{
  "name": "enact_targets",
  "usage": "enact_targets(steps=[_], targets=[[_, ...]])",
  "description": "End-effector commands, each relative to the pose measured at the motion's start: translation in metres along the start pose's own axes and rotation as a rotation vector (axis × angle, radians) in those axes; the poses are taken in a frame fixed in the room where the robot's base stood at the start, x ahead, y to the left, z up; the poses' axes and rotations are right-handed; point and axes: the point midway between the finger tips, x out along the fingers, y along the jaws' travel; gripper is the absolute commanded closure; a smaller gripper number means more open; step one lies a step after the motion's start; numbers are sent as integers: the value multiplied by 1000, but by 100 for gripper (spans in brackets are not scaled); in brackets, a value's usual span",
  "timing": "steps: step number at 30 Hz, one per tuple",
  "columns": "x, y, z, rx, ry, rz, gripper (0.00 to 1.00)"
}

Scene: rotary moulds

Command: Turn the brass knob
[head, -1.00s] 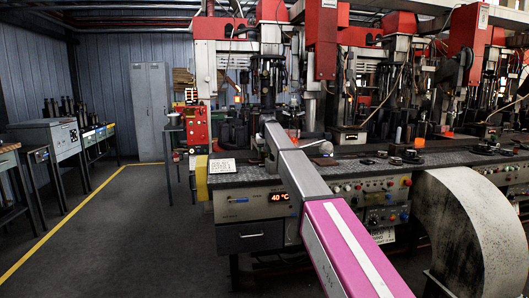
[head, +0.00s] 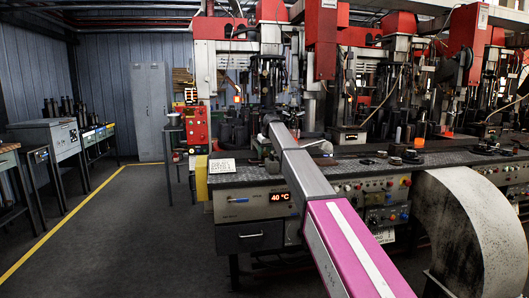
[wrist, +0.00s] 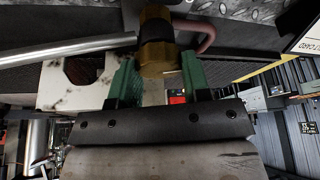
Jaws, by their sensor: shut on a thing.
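The brass knob (wrist: 158,32) is a faceted brass-coloured piece with a dark band, at the top middle of the wrist view. My gripper (wrist: 157,66) has its green fingers on both sides of the knob's lower end, shut on it. In the head view my own arm reaches over the machine's bench and hides the knob and the fingers.
A metal rod (wrist: 65,53) and a reddish curved pipe (wrist: 200,38) lie close to the knob. The machine bench (head: 235,178) carries a front panel with a 40 °C display (head: 279,197). Open floor (head: 120,235) lies at the left.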

Motion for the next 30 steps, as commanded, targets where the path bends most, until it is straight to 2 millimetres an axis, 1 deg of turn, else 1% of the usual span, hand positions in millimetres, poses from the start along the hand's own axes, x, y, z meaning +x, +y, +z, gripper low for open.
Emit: enact_targets(steps=[3, 4, 5, 6, 14, 17, 20, 23, 30], targets=[[0, 0, 0, 1, -1, 0, 80], [0, 0, 0, 1, -1, 0, 53], [0, 0, 0, 1, -1, 0, 44], [0, 0, 0, 1, -1, 0, 31], [0, 0, 0, 1, -1, 1, 31], [-4, 0, 0, 1, 0, 1, 31], [-14, 0, 0, 1, 1, 1, 31], [-30, 0, 0, 1, 1, 1, 31], [-76, 0, 0, 1, 1, 1, 31]])
